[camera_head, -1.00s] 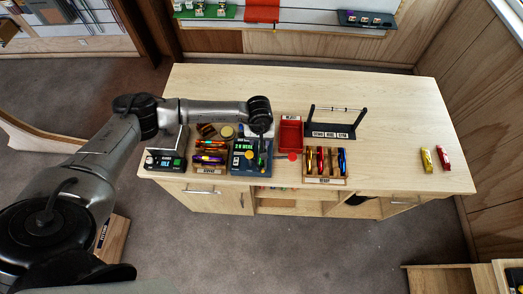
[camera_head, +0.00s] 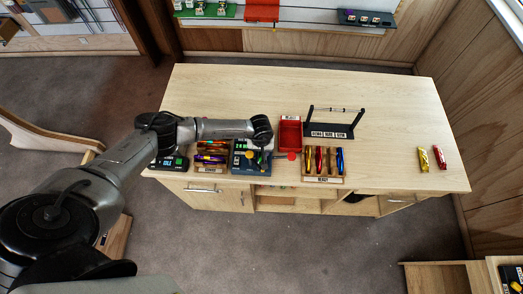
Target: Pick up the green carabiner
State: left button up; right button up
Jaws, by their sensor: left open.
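My left arm reaches in from the left, and my left gripper (camera_head: 264,158) points down over the right side of a blue device (camera_head: 242,166) with a small screen. Its jaws are open, small and dark in this view. A green sliver shows close to the fingertips; I cannot tell for sure whether it is the green carabiner, and the wrist covers much of that spot. Left of the device, a wooden tray (camera_head: 211,171) holds several coloured carabiners, purple and orange among them, partly covered by my arm. My right gripper is not in view.
A yellow carabiner (camera_head: 423,160) and a red one (camera_head: 440,157) lie at the right. The back of the table (camera_head: 290,88) is clear.

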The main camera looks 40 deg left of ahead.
pick_arm(q)
jog(key=shift+c, duration=0.2)
grip_shut()
dwell(0.4)
